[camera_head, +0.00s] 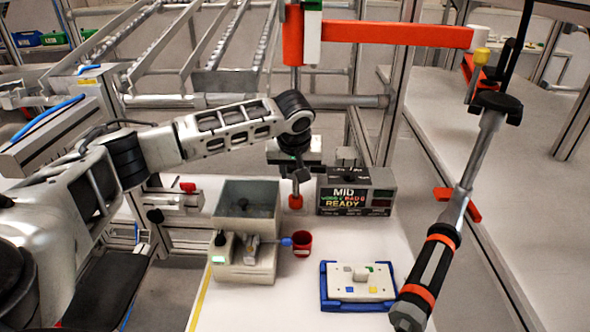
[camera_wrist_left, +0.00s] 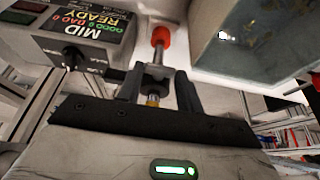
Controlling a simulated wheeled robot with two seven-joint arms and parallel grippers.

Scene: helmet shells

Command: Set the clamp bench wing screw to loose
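My left gripper (camera_head: 298,180) points down over the bench, right of a grey open box. In the left wrist view its two dark fingers (camera_wrist_left: 159,88) stand on either side of a metal rod with a red collar (camera_wrist_left: 161,36) and seem to grip it. The red part also shows below the gripper in the head view (camera_head: 295,201). A clamp unit (camera_head: 247,257) stands at the front of the grey box. A small blue knob (camera_head: 286,242) sticks out at its right side; I take it for the wing screw. Its setting is too small to read. My right gripper is not in view.
A display box (camera_head: 356,192) reading MID and READY stands behind. A red cup (camera_head: 303,243) is just right of the blue knob. A blue-edged tray (camera_head: 326,298) lies at the front right. A tool with a black and orange handle (camera_head: 432,268) hangs at the right.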

